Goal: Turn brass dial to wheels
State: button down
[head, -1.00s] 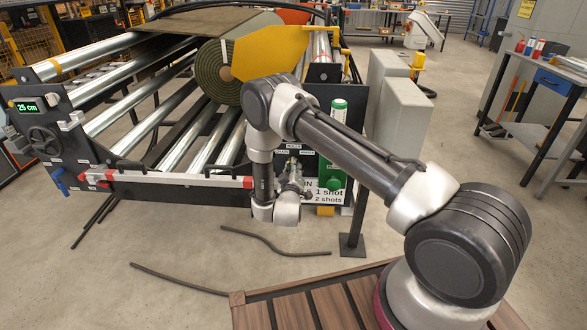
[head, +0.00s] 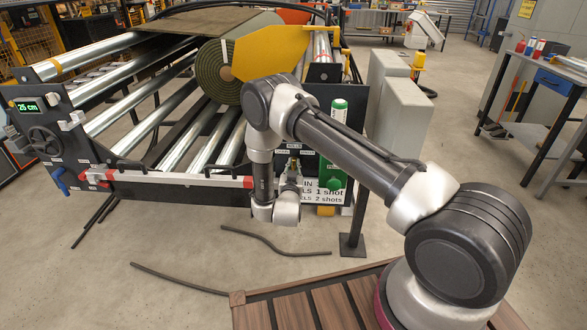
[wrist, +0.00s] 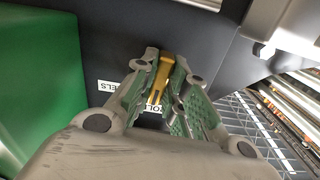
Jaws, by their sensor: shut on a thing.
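The brass dial (wrist: 161,78) shows in the wrist view as a narrow brass grip on a dark panel (wrist: 105,35). My gripper (wrist: 163,90) is shut on it, with a green-padded finger on each side. The grip stands nearly upright in the wrist view, tilted slightly. A white label ending in "ELS" (wrist: 106,86) is left of the dial, and another label, partly hidden by the fingers, is below it. In the head view my gripper (head: 292,170) is at the machine's front panel, and the dial is too small to make out.
A white sign (head: 325,192) is below. The machine's rollers (head: 150,100) and turf roll (head: 222,72) lie left and behind. A dark post (head: 356,215) stands at right. Dark strips (head: 270,243) lie on the floor.

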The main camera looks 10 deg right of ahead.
jog(key=m, duration=0.4)
jog(key=shift+m, duration=1.9)
jog(key=c, duration=1.4)
grip_release()
jog(key=shift+c, duration=0.2)
jog(key=v, duration=1.2)
jog(key=shift+a, duration=0.1)
